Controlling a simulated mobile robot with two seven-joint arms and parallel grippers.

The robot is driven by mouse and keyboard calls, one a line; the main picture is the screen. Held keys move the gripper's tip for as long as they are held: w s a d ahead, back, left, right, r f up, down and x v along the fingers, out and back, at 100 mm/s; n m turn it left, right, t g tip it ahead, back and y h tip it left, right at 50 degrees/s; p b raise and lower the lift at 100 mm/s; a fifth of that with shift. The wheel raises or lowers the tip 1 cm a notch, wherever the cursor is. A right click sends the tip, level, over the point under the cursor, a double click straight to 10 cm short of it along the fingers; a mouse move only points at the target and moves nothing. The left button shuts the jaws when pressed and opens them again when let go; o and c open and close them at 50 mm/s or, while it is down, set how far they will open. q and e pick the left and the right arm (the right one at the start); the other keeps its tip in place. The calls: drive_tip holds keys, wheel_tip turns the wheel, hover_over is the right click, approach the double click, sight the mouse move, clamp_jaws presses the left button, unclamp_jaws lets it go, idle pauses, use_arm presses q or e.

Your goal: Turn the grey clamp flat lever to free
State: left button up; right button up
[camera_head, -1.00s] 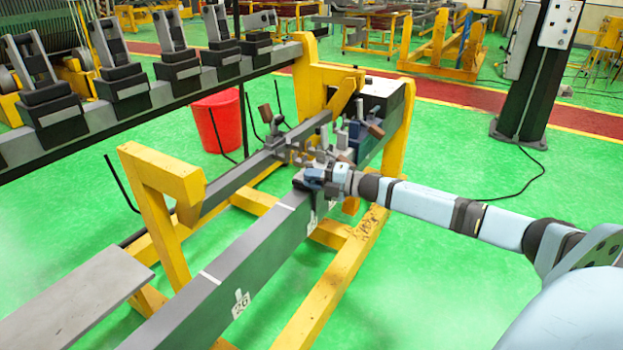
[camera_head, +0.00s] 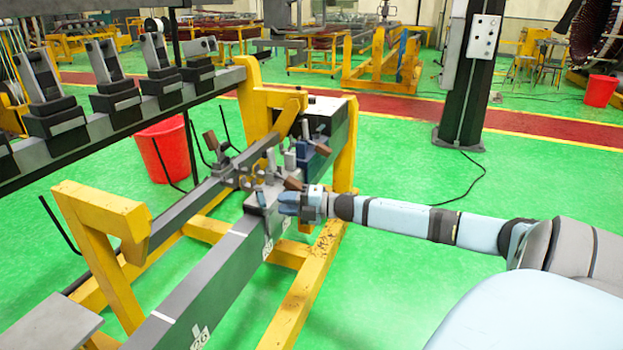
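A cluster of grey clamps (camera_head: 262,194) sits on the near dark beam (camera_head: 215,262), with levers that have brown ends. One brown-ended lever (camera_head: 293,184) stands right above my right gripper, and another (camera_head: 323,149) rises farther back. I cannot tell which small part is the flat lever or how it is set. My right gripper (camera_head: 284,203) comes in from the right at the right side of the clamp cluster, very close to it. Its fingers are too small to tell whether they are open or touching. My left gripper is not in view.
A yellow frame (camera_head: 102,215) carries the beams. A second dark beam (camera_head: 190,203) with another clamp (camera_head: 212,140) runs to the left. A red bin (camera_head: 160,152) stands behind. Green floor to the right is clear up to a black post (camera_head: 468,75).

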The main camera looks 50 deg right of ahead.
drive_tip(key=v, duration=0.7)
drive_tip(key=shift+p, duration=0.35)
drive_tip(key=shift+s, duration=0.1)
